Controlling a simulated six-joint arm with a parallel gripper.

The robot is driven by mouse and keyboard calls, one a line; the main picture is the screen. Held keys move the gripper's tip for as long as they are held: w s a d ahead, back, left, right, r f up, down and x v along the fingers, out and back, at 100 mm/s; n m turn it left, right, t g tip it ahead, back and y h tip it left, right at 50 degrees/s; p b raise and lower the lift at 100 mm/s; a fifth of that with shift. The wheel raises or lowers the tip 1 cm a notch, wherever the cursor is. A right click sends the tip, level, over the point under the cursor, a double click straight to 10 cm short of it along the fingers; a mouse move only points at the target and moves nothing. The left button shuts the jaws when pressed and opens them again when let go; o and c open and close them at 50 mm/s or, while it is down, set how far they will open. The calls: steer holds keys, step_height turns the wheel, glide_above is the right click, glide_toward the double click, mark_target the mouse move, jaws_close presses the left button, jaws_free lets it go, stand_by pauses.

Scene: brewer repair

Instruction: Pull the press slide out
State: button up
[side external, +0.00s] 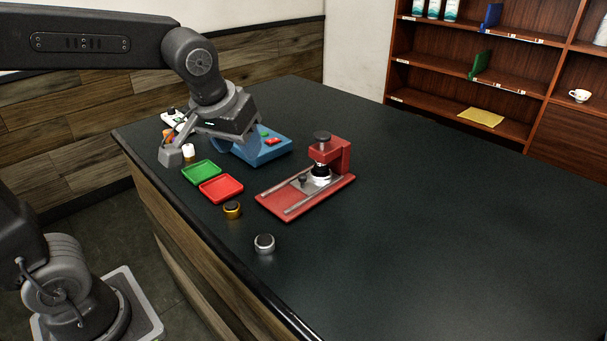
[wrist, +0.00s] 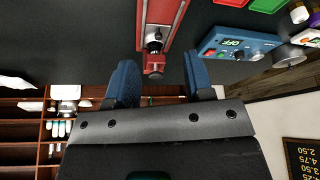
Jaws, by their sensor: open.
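The red press (side external: 335,170) stands on the dark counter, with two pale rails along its base. The grey press slide (side external: 312,185) lies between the rails, with a small dark knob at its front. A pale round piece sits under the press head. My gripper (side external: 212,148) is open and empty, up and left of the press, in front of the blue box. Its blue-padded fingers (wrist: 160,75) are wide apart in the wrist view.
A blue box (side external: 262,150) marked OFF, with red and green buttons, stands behind my gripper. A green tray (side external: 201,172) and a red tray (side external: 221,188) lie left of the press. A brass piece (side external: 232,210) and a silver piece (side external: 264,244) stand in front. The counter's right is clear.

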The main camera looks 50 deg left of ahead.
mark_target(303, 176)
steer(key=w+f+n+g+y, duration=0.1)
steer(key=w+f+n, duration=0.1)
steer(key=w, duration=0.5)
steer(key=w+f+n+y, duration=0.1)
steer(key=w+f+n, duration=0.15)
steer(key=w, duration=0.55)
steer(key=shift+n, duration=0.25)
steer(key=x, duration=1.3)
steer(key=shift+s+f, duration=0.1)
steer(key=shift+f, duration=0.25)
steer(key=shift+c, duration=0.3)
jaws_close()
